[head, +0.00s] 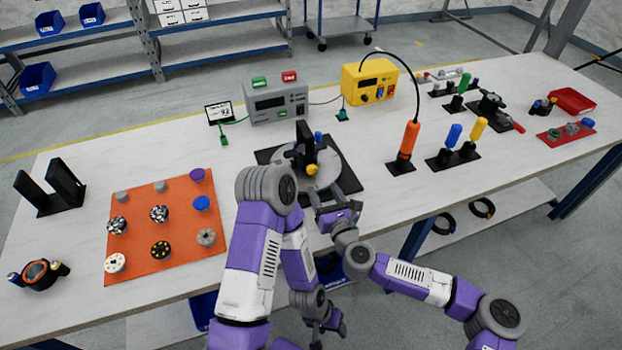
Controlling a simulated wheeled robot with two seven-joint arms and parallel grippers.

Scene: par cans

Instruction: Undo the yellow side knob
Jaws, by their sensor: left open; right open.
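The yellow side knob (312,169) sits low on the front of a black upright clamp (302,145). The clamp stands over a grey round disc (325,172) on a black base plate (350,183) at the middle of the table. A small blue part (318,136) shows beside the top of the clamp. My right gripper (327,193) is open over the plate's front part, just below and right of the yellow knob in the picture, apart from it. My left gripper (328,322) is open and empty, low in front of the table. My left arm's elbow covers the plate's left front.
An orange mat (150,215) with several round parts lies left. A grey box (276,103) and a yellow box (369,82) stand behind the plate. An orange-handled tool (408,140) and blue and yellow handles (454,135) stand right. Bare table lies between mat and plate.

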